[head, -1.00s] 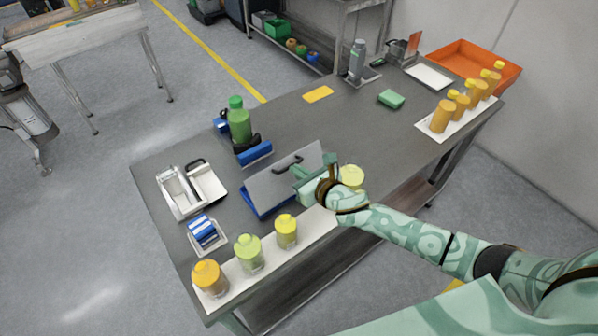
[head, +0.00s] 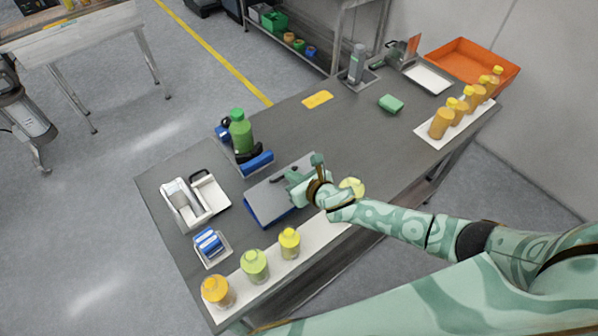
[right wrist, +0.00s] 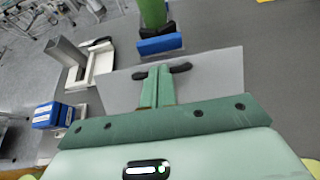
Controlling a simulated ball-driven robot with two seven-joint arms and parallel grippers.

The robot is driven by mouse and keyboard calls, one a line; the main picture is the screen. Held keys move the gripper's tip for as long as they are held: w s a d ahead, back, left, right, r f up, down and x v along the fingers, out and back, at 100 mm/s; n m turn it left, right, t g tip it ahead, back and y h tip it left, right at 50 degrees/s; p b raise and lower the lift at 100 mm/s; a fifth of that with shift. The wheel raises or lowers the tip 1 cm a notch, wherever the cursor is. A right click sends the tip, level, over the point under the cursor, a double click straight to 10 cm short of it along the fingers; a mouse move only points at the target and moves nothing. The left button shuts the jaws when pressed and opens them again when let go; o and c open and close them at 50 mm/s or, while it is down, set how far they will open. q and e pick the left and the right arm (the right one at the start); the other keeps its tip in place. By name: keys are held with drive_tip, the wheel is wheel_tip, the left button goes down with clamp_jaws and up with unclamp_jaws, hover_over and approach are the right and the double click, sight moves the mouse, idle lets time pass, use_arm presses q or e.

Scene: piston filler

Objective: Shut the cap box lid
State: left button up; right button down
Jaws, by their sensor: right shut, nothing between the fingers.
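The cap box (head: 264,214) is a blue box on the grey table, with its blue front edge showing. Its grey lid (head: 265,190) has a black handle and lies low over the box, about level. I cannot tell whether a small gap is left. My right gripper (head: 300,180) is shut and empty, over the lid beside the handle, and hides part of both. In the right wrist view its closed fingers (right wrist: 157,80) lie across the middle of the handle, in front of the lid (right wrist: 215,75). Contact is unclear. My left gripper is not in view.
A green bottle (head: 239,132) stands in a holder behind the box, near a blue block (head: 257,163). A white dispenser (head: 182,205) and a tray of blue pieces (head: 209,243) are left. Several yellow and green bottles line the front white strip (head: 270,271). The table's middle is clear.

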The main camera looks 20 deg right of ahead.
sight(281, 172)
drive_tip(key=shift+w+a+f, duration=0.15)
drive_tip(key=shift+w+a, duration=0.05)
drive_tip(key=shift+w, duration=0.4)
drive_tip(key=shift+b+x, duration=0.7)
drive_tip(key=shift+x, duration=0.45)
drive_tip(key=b+x, duration=0.1)
drive_tip(key=x, duration=0.2)
drive_tip(key=shift+s+f, duration=0.15)
drive_tip(key=shift+f, duration=0.05)
drive_tip(key=shift+w+a+f+b, duration=0.25)
drive_tip(key=shift+w+f+b, duration=0.55)
drive_tip(key=shift+b, duration=0.3)
